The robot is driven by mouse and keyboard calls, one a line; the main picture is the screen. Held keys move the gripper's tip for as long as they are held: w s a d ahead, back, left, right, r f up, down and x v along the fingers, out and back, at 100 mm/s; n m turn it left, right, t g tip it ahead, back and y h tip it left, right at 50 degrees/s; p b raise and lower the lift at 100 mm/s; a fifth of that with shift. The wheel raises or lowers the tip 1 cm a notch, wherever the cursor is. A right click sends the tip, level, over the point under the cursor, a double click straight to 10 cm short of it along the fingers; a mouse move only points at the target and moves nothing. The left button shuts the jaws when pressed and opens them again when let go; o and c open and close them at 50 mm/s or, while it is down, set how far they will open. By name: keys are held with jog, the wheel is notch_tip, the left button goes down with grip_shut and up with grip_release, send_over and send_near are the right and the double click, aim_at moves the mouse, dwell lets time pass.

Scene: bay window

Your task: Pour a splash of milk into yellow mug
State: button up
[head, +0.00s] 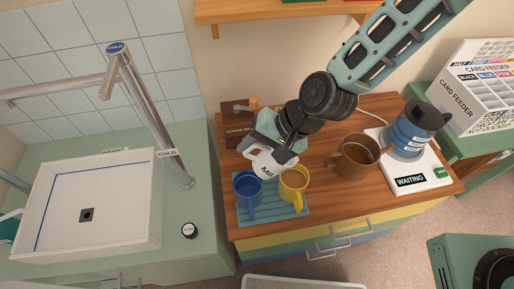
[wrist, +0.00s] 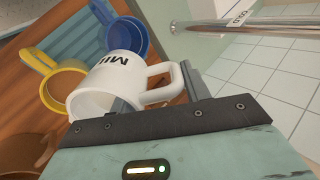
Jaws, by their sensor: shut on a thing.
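The white milk jug (head: 262,161), lettered "MIL…", is behind and between the two mugs in the head view. It looks somewhat tilted; whether it touches the mat I cannot tell. No milk stream is visible.
The blue mug (head: 247,194) stands left of the yellow one on a blue striped mat (head: 276,214). A brown pitcher (head: 352,157) is to the right. A blue dark-lidded pot (head: 409,137) stands on a white "WAITING" board (head: 437,178). The sink and tap (head: 150,105) are left.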

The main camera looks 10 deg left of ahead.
jog(key=shift+d+r+y+b, duration=0.25)
jog(key=shift+r+y+b, duration=0.1)
jog(key=shift+y, duration=0.45)
dwell(0.4)
jog(key=shift+a, duration=0.1)
